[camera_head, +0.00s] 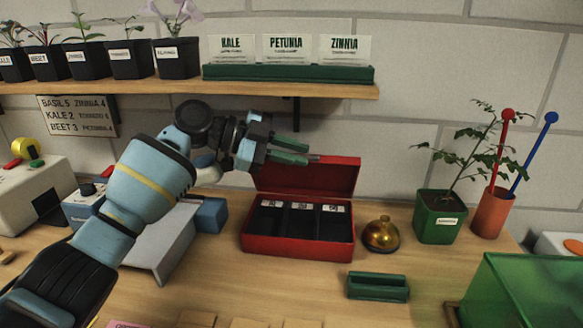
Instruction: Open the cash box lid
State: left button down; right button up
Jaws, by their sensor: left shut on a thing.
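The red cash box (298,244) sits on the wooden bench in the middle of the view. Its lid (335,178) stands raised at the back, tilted up behind the box. Labelled dark compartments show inside the box. My left gripper (300,152) reaches in from the left, with its green-tipped fingers at the upper left edge of the lid. It is shut on the lid there, though the exact contact is small and partly hidden by the fingers. My right gripper is not in view.
A brass bell (381,235) stands just right of the box, with a green holder (378,286) in front. A potted plant (440,217) and an orange cup (491,212) stand further right. A shelf (190,91) with seedling pots runs above. A green translucent bin (530,290) fills the front right.

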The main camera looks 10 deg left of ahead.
pick_arm(q)
jog(key=shift+w+r+b, duration=0.2)
jog(key=shift+w, duration=0.3)
jog(key=shift+w+r+b, duration=0.15)
jog(key=shift+w+b, duration=0.05)
jog(key=shift+w, duration=0.25)
jog(key=shift+w+r, duration=0.15)
jog(key=shift+w, duration=0.3)
jog(key=c, duration=1.6)
grip_release()
jog(key=shift+w, duration=0.1)
jog(key=shift+o, duration=0.2)
